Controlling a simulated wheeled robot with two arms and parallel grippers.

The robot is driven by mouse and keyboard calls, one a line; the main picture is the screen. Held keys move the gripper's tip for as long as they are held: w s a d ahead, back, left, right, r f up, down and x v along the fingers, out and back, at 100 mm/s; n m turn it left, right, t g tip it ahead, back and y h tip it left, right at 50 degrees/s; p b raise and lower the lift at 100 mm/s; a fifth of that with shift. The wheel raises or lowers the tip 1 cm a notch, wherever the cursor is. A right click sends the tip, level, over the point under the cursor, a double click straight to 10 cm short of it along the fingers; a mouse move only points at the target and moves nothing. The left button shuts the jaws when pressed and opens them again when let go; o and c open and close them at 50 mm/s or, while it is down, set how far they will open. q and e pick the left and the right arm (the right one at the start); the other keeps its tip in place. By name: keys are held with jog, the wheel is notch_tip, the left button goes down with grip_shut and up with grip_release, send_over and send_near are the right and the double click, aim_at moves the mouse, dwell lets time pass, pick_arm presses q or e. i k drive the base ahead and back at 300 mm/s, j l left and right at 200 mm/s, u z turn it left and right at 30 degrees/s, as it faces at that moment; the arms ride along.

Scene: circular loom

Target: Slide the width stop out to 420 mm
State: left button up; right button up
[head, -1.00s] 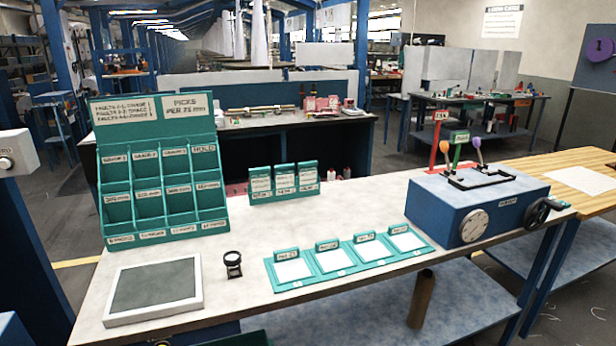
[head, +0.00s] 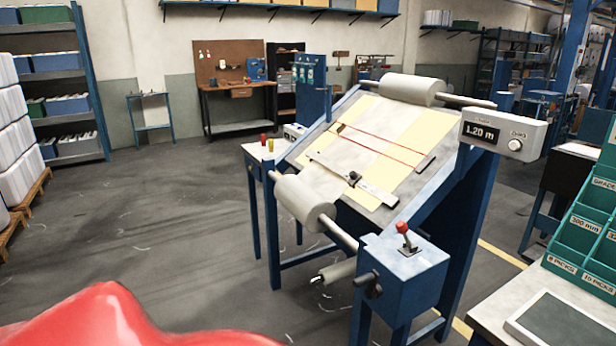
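No part is clearly marked as the width stop, and no 420 mm mark can be read. A sloped inspection board (head: 318,184) stands in the middle of the head view on a blue frame. A pale flat bar (head: 378,193) with a small dark knob (head: 354,177) lies across its lower part; I cannot tell whether this is the stop. Two red lines cross the board above the bar. Neither of my grippers is in view.
A pale roll (head: 304,202) is at the board's lower end and another (head: 408,89) at its top. A blue box (head: 404,272) with a red-knobbed lever stands in front. A display (head: 503,132) reads 1.20 m. A bench (head: 487,307) is at right.

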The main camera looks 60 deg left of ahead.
aim_at(355, 177)
jog(key=u, duration=1.7)
jog(key=i+j+u, duration=0.2)
jog(key=k+l, duration=0.1)
